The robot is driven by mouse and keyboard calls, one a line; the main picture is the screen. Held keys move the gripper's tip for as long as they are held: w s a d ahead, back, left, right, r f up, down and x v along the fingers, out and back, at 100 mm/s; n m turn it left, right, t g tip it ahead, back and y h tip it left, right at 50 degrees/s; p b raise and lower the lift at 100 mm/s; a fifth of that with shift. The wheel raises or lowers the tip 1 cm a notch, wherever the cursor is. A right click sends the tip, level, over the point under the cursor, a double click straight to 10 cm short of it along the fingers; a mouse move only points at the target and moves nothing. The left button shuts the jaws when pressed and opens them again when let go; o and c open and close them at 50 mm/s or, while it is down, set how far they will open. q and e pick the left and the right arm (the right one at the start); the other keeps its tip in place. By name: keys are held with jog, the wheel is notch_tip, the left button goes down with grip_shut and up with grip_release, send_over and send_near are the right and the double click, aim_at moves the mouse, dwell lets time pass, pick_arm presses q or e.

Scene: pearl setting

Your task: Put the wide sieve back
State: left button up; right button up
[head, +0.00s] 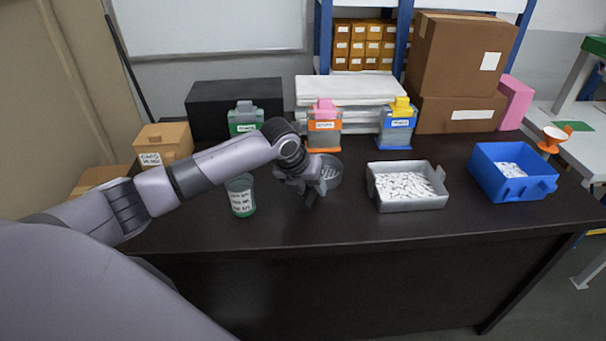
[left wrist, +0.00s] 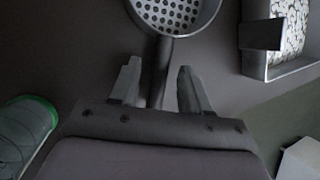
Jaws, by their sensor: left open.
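The wide sieve is a round grey bowl with holes (head: 331,172), lying on the dark table in the head view, partly hidden by my left gripper. In the left wrist view its perforated bowl (left wrist: 176,14) is at the top, and its handle runs down between my fingers. My left gripper (head: 312,198) is open, with one finger on each side of the handle (left wrist: 158,72); it also shows in the left wrist view (left wrist: 157,82). My right gripper is not in view.
A grey tray of white pieces (head: 374,194) stands right of the sieve, and a blue bin (head: 538,187) farther right. A green-based labelled jar (head: 241,196) stands left. Green, orange and blue dispensers (head: 324,133) line the back. The table's front middle is clear.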

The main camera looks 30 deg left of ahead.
pick_arm(q)
jog(key=d+v, duration=0.1)
jog(key=v, duration=1)
jog(key=shift+a+r+p, duration=0.2)
jog(key=shift+a+p, duration=0.2)
jog(key=shift+a, duration=0.1)
